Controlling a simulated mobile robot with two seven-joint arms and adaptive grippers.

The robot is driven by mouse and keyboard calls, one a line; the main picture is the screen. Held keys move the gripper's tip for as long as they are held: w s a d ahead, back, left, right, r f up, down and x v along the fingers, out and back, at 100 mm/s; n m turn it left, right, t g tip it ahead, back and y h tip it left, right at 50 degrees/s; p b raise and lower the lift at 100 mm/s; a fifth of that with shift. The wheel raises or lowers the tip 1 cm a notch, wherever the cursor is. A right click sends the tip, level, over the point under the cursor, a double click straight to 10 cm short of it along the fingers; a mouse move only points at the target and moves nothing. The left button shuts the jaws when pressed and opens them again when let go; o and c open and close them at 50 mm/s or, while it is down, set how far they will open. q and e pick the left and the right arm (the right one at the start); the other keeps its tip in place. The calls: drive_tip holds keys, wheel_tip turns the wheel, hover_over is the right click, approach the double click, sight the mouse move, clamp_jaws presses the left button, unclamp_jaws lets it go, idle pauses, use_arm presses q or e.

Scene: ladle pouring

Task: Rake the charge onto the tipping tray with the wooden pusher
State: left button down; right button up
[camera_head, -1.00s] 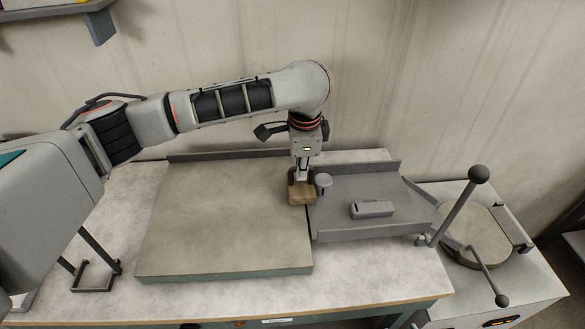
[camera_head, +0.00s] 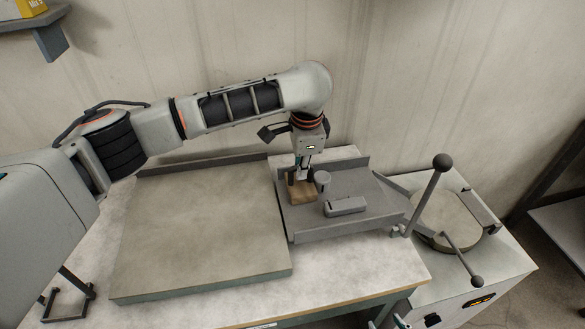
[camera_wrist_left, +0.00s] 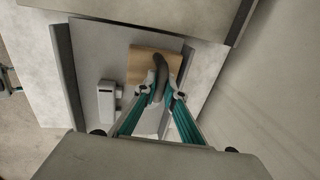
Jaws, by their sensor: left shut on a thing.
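The wooden pusher (camera_head: 303,190) is a small brown block on the left part of the grey tipping tray (camera_head: 340,232). My left gripper (camera_head: 302,174) points down and is shut on its dark curved handle, which shows in the left wrist view (camera_wrist_left: 159,72). The bar also shows in the left wrist view (camera_wrist_left: 107,101).
A flat raised slab (camera_head: 195,240) left of the tray is bare. A round vessel (camera_head: 447,222) with a ball-topped lever (camera_head: 428,190) stands right of the tray. A dark wire stand (camera_head: 68,300) is at lower left. A wall shelf (camera_head: 35,20) hangs upper left.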

use_arm(q)
drive_tip(key=shift+w+d, duration=0.25)
drive_tip(key=shift+d, duration=0.7)
drive_tip(key=shift+w+d, duration=0.25)
drive_tip(key=shift+d, duration=0.65)
drive_tip(key=shift+s+a, duration=0.15)
drive_tip(key=shift+a, duration=0.4)
drive_tip(key=shift+s+a, duration=0.15)
drive_tip(key=shift+a, duration=0.4)
drive_tip(key=shift+a+r, duration=0.15)
drive_tip(key=shift+r, duration=0.75)
drive_tip(key=shift+a+r, duration=0.1)
drive_tip(key=shift+r, duration=0.8)
drive_tip(key=shift+s+a+r, duration=0.1)
drive_tip(key=shift+a+r, duration=0.05)
drive_tip(key=shift+r, duration=1.55)
